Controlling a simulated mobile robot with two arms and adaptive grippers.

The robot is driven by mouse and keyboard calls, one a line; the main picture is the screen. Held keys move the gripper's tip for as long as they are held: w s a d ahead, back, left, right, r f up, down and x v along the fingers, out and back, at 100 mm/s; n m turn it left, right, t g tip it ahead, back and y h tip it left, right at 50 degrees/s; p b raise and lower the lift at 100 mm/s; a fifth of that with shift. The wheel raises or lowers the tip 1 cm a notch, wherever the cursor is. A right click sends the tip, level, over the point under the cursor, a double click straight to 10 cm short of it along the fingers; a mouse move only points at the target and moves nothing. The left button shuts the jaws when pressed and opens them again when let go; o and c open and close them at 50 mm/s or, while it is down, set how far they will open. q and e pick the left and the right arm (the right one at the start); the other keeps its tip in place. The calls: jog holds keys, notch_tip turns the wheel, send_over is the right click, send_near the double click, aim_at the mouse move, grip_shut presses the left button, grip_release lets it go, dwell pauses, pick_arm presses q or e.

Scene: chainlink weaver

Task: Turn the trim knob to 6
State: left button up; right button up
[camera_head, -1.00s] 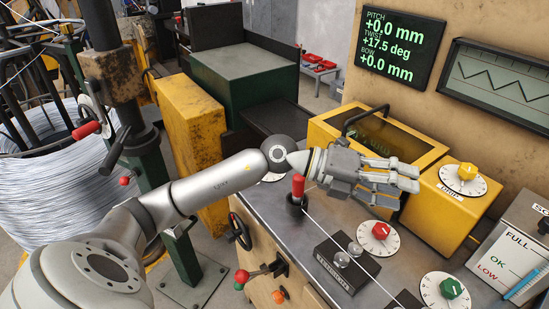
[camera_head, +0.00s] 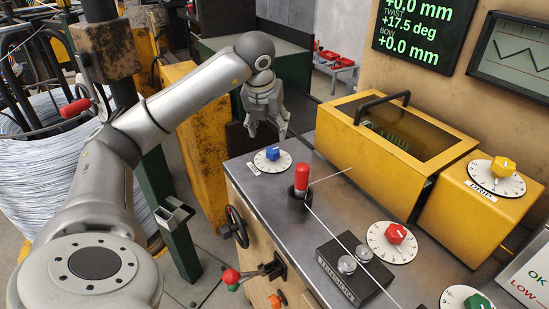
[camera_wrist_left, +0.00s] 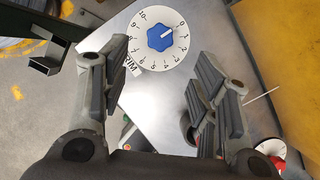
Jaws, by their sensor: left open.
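A partly hidden label ending in "RIM" lies beside the dial. My left gripper (camera_head: 267,134) is open and empty, pointing down just above and behind the dial. In the wrist view its fingers (camera_wrist_left: 160,65) flank the dial, apart from it. My right gripper is not in view.
A red-handled lever (camera_head: 301,180) stands just right of the trim dial, with a wire beside it. Red (camera_head: 396,233), yellow (camera_head: 503,167) and green (camera_head: 478,301) knobs are further right. A yellow windowed box (camera_head: 440,137) stands behind. The screen (camera_head: 420,38) shows twist +17.5 deg.

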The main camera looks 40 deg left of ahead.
aim_at(272, 150)
pick_arm(q)
jog(key=p+x, duration=0.1)
jog(key=x, duration=0.9)
jog(key=shift+f, duration=0.4)
jog(key=c, duration=1)
jog(key=shift+m, duration=0.3)
